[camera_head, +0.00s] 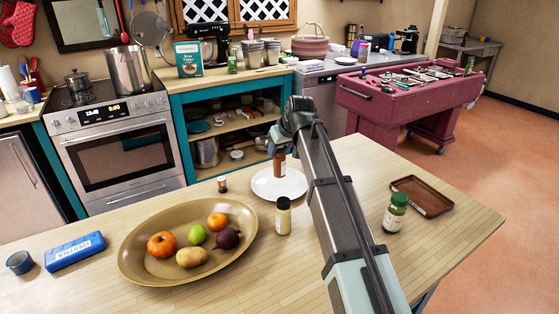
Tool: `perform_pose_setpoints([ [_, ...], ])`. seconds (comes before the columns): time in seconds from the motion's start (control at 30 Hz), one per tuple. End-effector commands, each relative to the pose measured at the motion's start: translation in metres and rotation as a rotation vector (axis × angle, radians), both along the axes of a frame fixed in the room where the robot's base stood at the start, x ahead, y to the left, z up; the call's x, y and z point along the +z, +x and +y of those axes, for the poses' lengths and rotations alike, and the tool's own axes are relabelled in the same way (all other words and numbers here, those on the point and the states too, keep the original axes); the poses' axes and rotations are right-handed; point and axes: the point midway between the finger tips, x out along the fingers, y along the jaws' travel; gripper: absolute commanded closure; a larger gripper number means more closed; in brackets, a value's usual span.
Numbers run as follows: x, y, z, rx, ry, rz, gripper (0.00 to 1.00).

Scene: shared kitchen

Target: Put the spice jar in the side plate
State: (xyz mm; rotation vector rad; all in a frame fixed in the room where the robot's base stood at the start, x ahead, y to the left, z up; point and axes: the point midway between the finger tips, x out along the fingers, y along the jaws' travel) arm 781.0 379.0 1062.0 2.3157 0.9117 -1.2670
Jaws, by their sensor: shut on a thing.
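The spice jar (279,166), a small reddish-brown jar with a pale label, is upright in my gripper (280,153). My gripper is shut on it, and the arm's links hide part of the fingers. The white side plate (264,191) lies on the wooden table directly below the jar. The jar's lower end shows against the plate; I cannot tell whether it touches it.
A cream jar with a dark lid (283,217) stands in front of the plate, and a tiny jar (222,184) left of it. A big oval fruit dish (136,268) lies left. A green-lidded jar (395,214) and brown tray (421,207) are right.

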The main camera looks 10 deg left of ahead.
Motion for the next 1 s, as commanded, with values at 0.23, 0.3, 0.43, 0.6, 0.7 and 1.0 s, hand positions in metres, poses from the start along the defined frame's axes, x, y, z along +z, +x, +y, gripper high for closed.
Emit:
perform_pose_setpoints([
  [0.23,-0.020,-0.001,0.000,0.000,-0.001,0.001,1.00],
  [0.3,-0.029,0.000,0.000,0.000,-0.001,0.001,1.00],
  [0.43,-0.041,0.000,0.000,0.000,0.000,0.000,1.00],
  [0.6,-0.042,0.000,0.000,0.000,0.001,-0.001,1.00],
  [0.7,-0.042,0.000,0.000,0.000,0.001,-0.001,1.00],
  [1.0,-0.044,0.000,0.000,0.000,0.000,0.000,0.41],
])
